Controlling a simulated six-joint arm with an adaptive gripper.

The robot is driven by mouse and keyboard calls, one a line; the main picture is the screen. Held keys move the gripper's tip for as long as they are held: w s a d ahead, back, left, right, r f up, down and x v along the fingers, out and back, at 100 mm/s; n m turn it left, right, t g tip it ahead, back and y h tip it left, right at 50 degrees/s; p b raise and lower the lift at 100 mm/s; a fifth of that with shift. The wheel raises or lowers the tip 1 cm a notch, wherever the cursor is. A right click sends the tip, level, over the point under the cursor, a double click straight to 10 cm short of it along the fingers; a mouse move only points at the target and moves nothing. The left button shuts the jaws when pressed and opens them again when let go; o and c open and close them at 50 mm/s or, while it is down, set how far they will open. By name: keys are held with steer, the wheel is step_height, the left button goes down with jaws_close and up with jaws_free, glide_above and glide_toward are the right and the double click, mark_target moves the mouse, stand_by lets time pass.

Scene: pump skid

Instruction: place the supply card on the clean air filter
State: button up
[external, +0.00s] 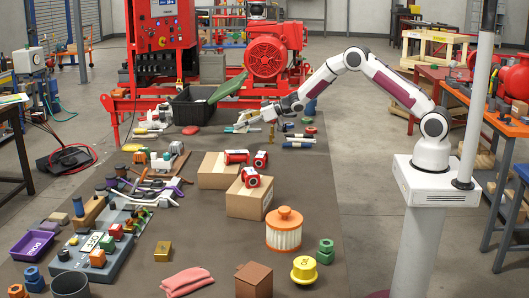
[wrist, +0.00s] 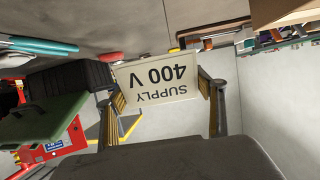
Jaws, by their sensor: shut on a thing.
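The supply card (wrist: 158,82) is a cream plate reading "SUPPLY 400 V", upside down in the wrist view. My gripper (wrist: 165,100) is shut on it, with a finger at each side edge. In the external view my gripper (external: 245,120) is at the far end of the table, above small parts; the card is too small to make out surely there. The clean air filter (external: 284,236), a white pleated cylinder with an orange knobbed lid, stands upright at the near right of the table, well away from my gripper. The wrist view does not show it.
Cardboard boxes (external: 250,197) with red parts stand mid-table, between my gripper and the filter. A black crate (external: 197,104) and a red pump skid (external: 160,45) are at the back. A yellow part (external: 304,269) and green nuts (external: 325,251) sit close to the filter.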

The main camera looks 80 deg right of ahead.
steer(key=shift+a, duration=0.1)
steer(key=a+r+n+g+y, duration=0.1)
steer(key=a+r+n+y, duration=0.15)
steer(key=a, duration=1.15)
steer(key=a+r+n+y, duration=0.2)
steer(key=a+r+y, duration=0.15)
steer(key=a, duration=1.15)
steer(key=a+r+n+g+y, duration=0.1)
steer(key=a+r+n+y, duration=0.15)
steer(key=a, duration=1.15)
steer(key=s+a+r+n+g+y, duration=0.15)
steer(key=s+a, duration=0.35)
steer(key=a, duration=0.5)
steer(key=s+a+r+n+g+y, duration=0.1)
steer(key=s+a+r+n+g, duration=0.3)
steer(key=a, duration=0.6)
steer(key=s+a+f+n+y, duration=0.1)
steer(key=s+a+f+y, duration=0.1)
steer(key=s+a, duration=0.6)
steer(key=s, duration=0.5)
steer(key=shift+a+g, duration=0.35)
steer(key=shift+n, duration=0.25)
